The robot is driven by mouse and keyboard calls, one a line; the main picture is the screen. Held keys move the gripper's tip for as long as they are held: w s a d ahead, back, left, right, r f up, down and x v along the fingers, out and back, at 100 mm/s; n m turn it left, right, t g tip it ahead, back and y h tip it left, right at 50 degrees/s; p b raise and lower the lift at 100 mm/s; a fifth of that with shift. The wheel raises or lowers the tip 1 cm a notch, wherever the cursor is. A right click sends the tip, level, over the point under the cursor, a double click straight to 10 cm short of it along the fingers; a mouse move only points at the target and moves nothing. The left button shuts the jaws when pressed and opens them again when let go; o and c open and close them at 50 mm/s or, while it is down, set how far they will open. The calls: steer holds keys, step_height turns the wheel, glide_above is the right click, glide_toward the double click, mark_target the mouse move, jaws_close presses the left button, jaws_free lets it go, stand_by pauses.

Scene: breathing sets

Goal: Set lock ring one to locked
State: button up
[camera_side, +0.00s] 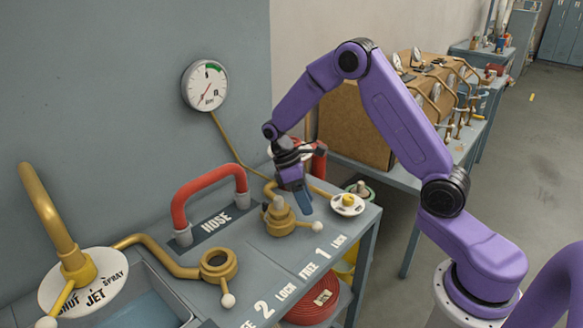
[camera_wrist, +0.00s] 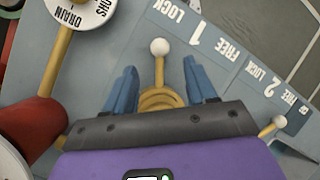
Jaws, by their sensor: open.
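Lock ring one is a brass ring (camera_side: 279,218) on the bench top, with a short lever ending in a white ball (camera_side: 317,226). The ball lies near the "1" of the FREE 1 LOCK label (camera_side: 323,253); I cannot tell which setting it marks. My gripper (camera_side: 304,206) is above the bench, close behind the ring in the side view. In the wrist view, my gripper (camera_wrist: 161,72) is open, its blue fingers on either side of the lever. The ring (camera_wrist: 160,98) shows partly between them, its near part hidden by the gripper body.
A second brass ring (camera_side: 218,265) with a lever stands to the left by label 2. A red hose handle (camera_side: 210,190) rises behind. A white DRAIN dial (camera_wrist: 82,12) stands near ring one. A gauge (camera_side: 205,86) hangs on the wall. The bench's front strip is free.

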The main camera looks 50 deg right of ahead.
steer(key=v, duration=1)
steer(key=shift+w+r, duration=0.15)
steer(key=shift+r, duration=0.15)
steer(key=shift+a, duration=0.1)
steer(key=s+a+r+n+t, duration=0.1)
steer(key=s+a+r+t, duration=0.1)
steer(key=s+a, duration=0.35)
steer(key=s+a+r+n+t, duration=0.1)
steer(key=s+a, duration=0.2)
steer(key=s, duration=0.6)
steer(key=s+d+f+n+t+y, duration=0.1)
steer(key=s+n+t, duration=0.1)
steer(key=s, duration=1.5)
steer(key=shift+d+y, duration=0.2)
steer(key=shift+y, duration=0.1)
steer(key=shift+f, duration=0.1)
